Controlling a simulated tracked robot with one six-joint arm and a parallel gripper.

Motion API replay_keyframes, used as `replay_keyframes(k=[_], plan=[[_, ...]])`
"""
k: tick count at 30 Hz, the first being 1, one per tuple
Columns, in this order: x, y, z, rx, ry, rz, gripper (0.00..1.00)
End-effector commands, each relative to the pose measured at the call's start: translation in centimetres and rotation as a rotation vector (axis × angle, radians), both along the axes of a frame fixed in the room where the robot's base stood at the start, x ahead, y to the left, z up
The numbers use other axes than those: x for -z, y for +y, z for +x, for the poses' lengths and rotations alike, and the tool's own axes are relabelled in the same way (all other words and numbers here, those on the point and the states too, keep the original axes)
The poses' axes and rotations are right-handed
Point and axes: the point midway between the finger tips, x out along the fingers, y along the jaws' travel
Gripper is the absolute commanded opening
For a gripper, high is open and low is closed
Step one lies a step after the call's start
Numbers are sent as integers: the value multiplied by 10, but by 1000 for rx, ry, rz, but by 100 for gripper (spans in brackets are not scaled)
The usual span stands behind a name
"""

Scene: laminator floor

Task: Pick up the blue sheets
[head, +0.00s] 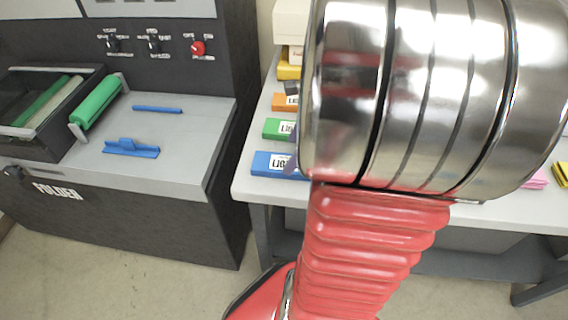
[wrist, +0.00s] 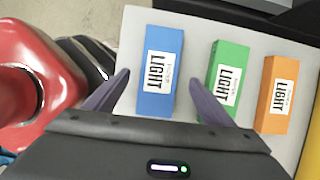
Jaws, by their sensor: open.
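The blue sheets (wrist: 161,72) are a blue block with a white label reading "LIGHT". They lie on the light table, and in the head view the blue block (head: 275,165) is at the table's front left corner, partly hidden by my arm. My gripper (wrist: 160,92) is open in the wrist view, with one purple finger to the left of the blue block and the other to its right, near the green block. The fingers look apart from the blue block. I cannot tell their height above the table. In the head view my arm hides most of the gripper.
A green block (wrist: 227,75) and an orange block (wrist: 279,95) lie to the right of the blue one, also labelled. A yellow block (head: 289,68) is farther back. The grey folder machine (head: 180,150) stands left of the table (head: 250,192), with a gap between them.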

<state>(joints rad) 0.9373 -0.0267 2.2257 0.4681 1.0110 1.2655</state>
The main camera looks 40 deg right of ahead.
Motion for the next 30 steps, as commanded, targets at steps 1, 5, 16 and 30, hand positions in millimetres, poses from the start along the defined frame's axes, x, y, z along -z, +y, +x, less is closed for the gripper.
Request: replay_keyframes(k=[1, 5, 16, 30], plan=[[4, 1, 1, -1, 1, 1, 77], [20, 5, 5, -2, 2, 4, 77], [46, 11, 13, -1, 0, 0, 77], [45, 12, 13, -2, 0, 0, 74]])
